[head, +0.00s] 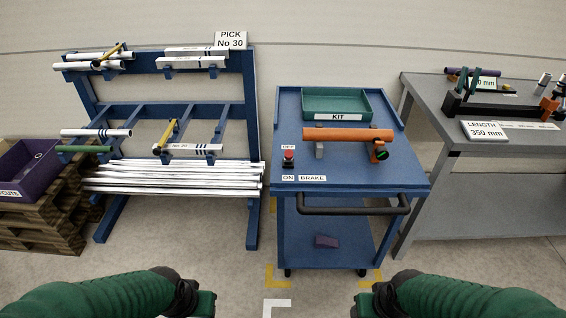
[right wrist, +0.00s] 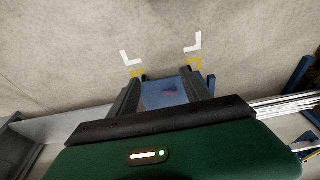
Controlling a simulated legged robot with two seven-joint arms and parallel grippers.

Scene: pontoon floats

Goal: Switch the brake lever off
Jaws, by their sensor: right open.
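The brake lever (head: 288,156) is a small red knob on a dark base, at the left side of the blue cart's top (head: 345,178). An OFF label (head: 288,147) lies behind it and an ON BRAKE label (head: 303,178) in front. The knob shows nearer the OFF label, but its exact setting is hard to tell. My left gripper (head: 203,303) is at the bottom edge, left of the cart, its jaws unclear. My right gripper (head: 364,302) is at the bottom edge in front of the cart, apart from it. In the right wrist view its jaws (right wrist: 166,88) are open and empty.
The cart carries a green KIT tray (head: 335,115), an orange tube (head: 347,134) on supports and a black front handle (head: 353,207). A blue pipe rack (head: 251,130) stands left, a grey workbench (head: 420,110) right. Floor between me and the cart is clear.

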